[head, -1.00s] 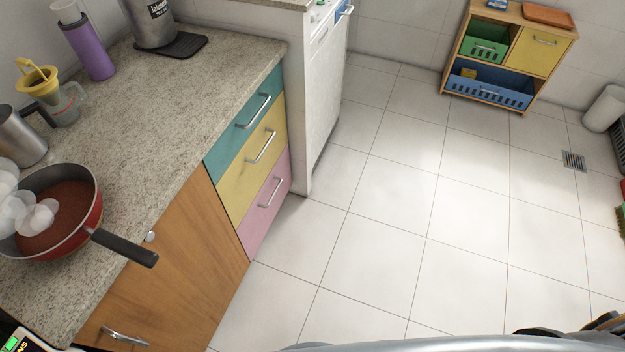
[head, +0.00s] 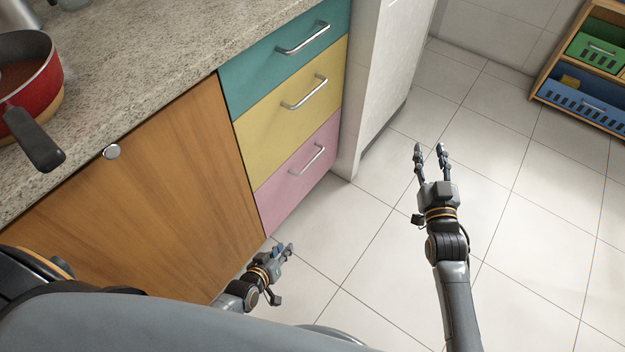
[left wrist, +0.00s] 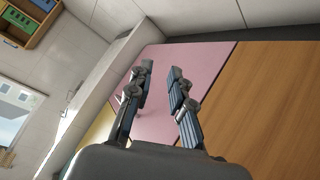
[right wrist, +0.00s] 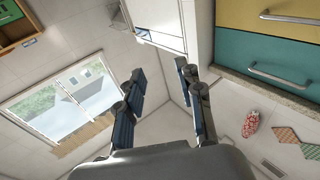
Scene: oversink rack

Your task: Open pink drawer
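The pink drawer (head: 275,203) is the lowest of three in the cabinet and looks shut, flush with the drawers above. Its silver bar handle (head: 308,160) is clear in the head view. My left gripper (head: 284,250) is low beside the cabinet, below and nearer than the handle, touching nothing that I can see. In the left wrist view my left gripper (left wrist: 160,69) is open and empty, facing the pink drawer front (left wrist: 207,55); the handle there is partly hidden behind a finger. My right gripper (head: 429,150) is open and empty over the floor, right of the drawers.
The yellow drawer (head: 265,130) and teal drawer (head: 245,80) are above, with a wooden door (head: 160,200) to the left. A red pan (head: 40,95) with its handle past the counter edge is at upper left. The tiled floor (head: 530,240) is open at right.

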